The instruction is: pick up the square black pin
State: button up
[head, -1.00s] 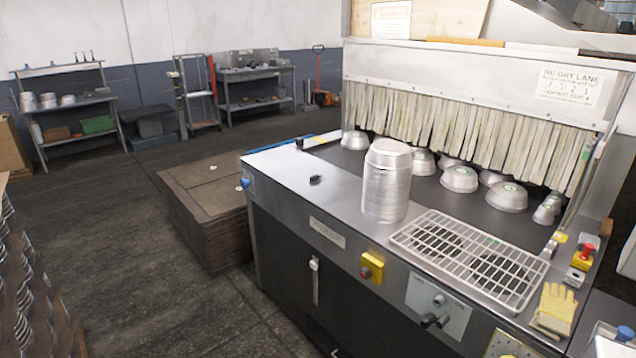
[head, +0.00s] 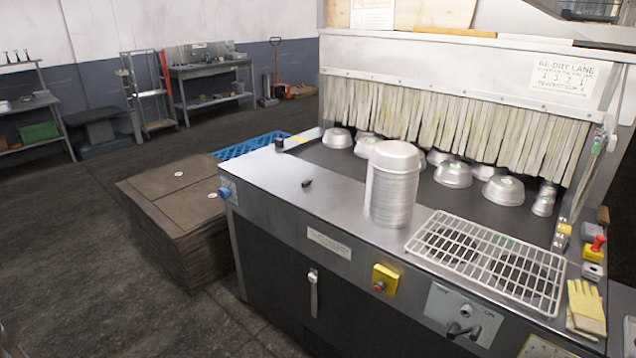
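A small black piece (head: 307,183) lies on the bare steel top of the machine, left of the tall stack of pans (head: 393,190). A second small black block (head: 279,143) stands farther back at the left edge of the same top. Both are too small to tell for certain which is the square pin. My gripper is not in view.
The pan stack and a white wire rack (head: 490,262) stand on the machine top (head: 330,215). Loose pans (head: 453,174) sit before a strip curtain (head: 450,115). Brown stacked sheets (head: 180,205) and a blue crate (head: 252,145) stand left. Floor is open at left.

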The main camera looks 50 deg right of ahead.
aim_at(307, 182)
jog(key=z, duration=0.05)
jog(key=i, duration=1)
jog(key=u, duration=0.6)
jog(key=k, duration=0.95)
jog(key=z, duration=0.15)
jog(key=i, duration=0.55)
jog(key=u, duration=0.05)
